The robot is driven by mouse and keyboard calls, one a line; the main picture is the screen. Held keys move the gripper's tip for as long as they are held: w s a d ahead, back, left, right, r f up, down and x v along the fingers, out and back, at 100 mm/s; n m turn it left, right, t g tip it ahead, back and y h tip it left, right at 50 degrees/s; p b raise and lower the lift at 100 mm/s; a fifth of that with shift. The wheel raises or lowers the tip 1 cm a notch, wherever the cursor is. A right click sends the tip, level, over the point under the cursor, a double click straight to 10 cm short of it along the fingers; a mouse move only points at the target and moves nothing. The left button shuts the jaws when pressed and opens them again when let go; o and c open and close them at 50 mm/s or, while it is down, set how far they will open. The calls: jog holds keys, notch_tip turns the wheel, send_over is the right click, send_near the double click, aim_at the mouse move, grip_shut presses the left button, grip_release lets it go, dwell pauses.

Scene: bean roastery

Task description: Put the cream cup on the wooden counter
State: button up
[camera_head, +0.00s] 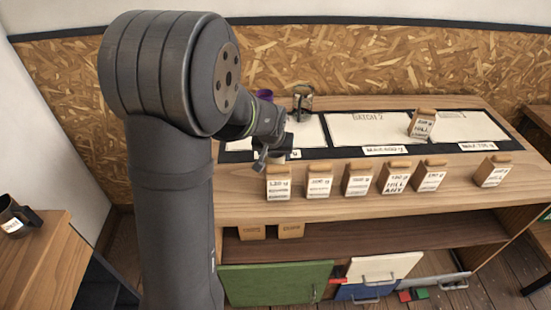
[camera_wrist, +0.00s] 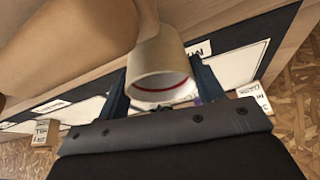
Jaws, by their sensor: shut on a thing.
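The cream cup (camera_wrist: 158,70) is between the two fingers of my gripper (camera_wrist: 160,95) in the wrist view, with its open end and a red ring inside facing the camera. My gripper is shut on it. In the head view my gripper (camera_head: 270,158) is over the left part of the wooden counter (camera_head: 400,207), behind the leftmost labelled block. The cup is mostly hidden there by the gripper and the block. I cannot tell whether the cup touches the counter.
Several labelled wooden blocks (camera_head: 358,180) stand along the counter's front, and one block (camera_head: 422,125) is on the black-bordered mat (camera_head: 372,128). A purple cup (camera_head: 264,94) and a metal holder (camera_head: 303,101) stand behind my gripper. The counter's front strip is clear.

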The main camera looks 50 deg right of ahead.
jog(key=shift+f, duration=1.25)
jog(key=shift+f, duration=0.1)
jog(key=o, duration=1)
jog(key=v, duration=1.2)
jog(key=x, duration=1.2)
jog(key=shift+f, duration=0.1)
jog(key=shift+r, duration=0.2)
